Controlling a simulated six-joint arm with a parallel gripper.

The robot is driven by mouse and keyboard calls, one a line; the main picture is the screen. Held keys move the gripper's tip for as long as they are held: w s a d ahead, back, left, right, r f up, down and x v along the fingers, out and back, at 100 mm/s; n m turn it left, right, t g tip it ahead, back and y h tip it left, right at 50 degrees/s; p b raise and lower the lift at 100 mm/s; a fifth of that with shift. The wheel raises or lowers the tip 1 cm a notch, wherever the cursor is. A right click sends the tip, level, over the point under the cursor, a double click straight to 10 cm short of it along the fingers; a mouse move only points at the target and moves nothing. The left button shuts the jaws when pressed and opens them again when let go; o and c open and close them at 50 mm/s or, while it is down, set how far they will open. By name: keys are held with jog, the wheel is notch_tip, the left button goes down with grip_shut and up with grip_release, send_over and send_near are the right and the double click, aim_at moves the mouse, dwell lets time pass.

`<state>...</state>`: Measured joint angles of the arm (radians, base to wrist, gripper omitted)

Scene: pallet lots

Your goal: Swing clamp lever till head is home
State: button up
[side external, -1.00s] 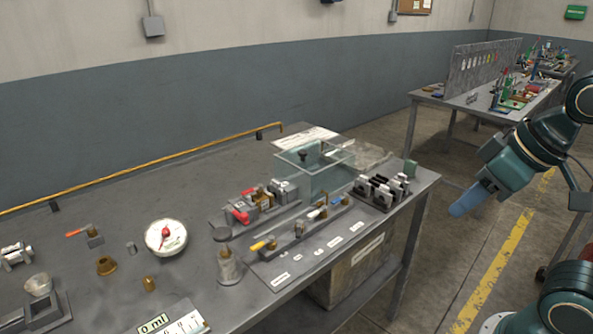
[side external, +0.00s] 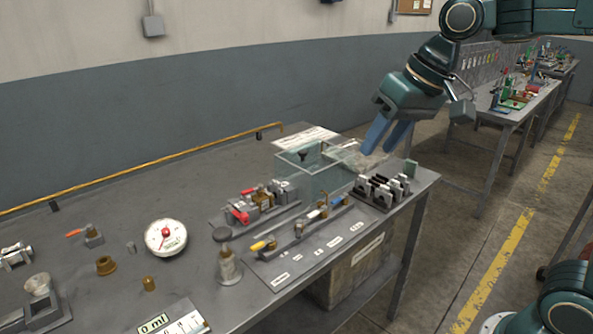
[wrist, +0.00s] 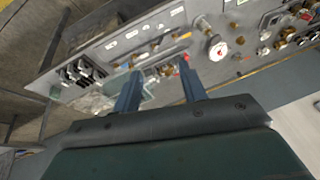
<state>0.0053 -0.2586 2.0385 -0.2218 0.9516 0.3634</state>
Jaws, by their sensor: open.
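A clamp with a red lever (side external: 240,213) and a brass and grey body (side external: 266,196) sits on a dark base near the middle of the bench. I cannot tell from this distance whether its head is seated. My gripper (side external: 379,150) is open and empty, in the air above the bench's right end, to the right of the clamp and apart from it. In the wrist view the two blue fingers (wrist: 160,68) are spread, with the bench beyond them. A red spot near the right finger may be the clamp's lever, but it is small and unclear.
A plate with a yellow-handled lever (side external: 262,244) lies in front. A black-and-grey block set (side external: 382,191) is at the right edge. A white dial (side external: 166,238) and a capped post (side external: 229,266) stand left. The back-left bench is clear.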

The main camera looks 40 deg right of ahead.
jog(key=w+a+f+m+g+y, duration=0.1)
jog(key=w+a+f+m, duration=0.15)
jog(key=w, duration=1.15)
jog(key=m+g+y, duration=0.1)
jog(key=g, duration=0.1)
send_over(246, 213)
jog(key=s+d, duration=0.2)
jog(key=d, duration=0.2)
notch_tip(246, 213, down, 10)
jog(key=shift+s+d+r, duration=0.15)
jog(key=shift+r, duration=0.05)
jog(key=x, duration=1.3)
jog(key=shift+f, duration=0.35)
grip_shut()
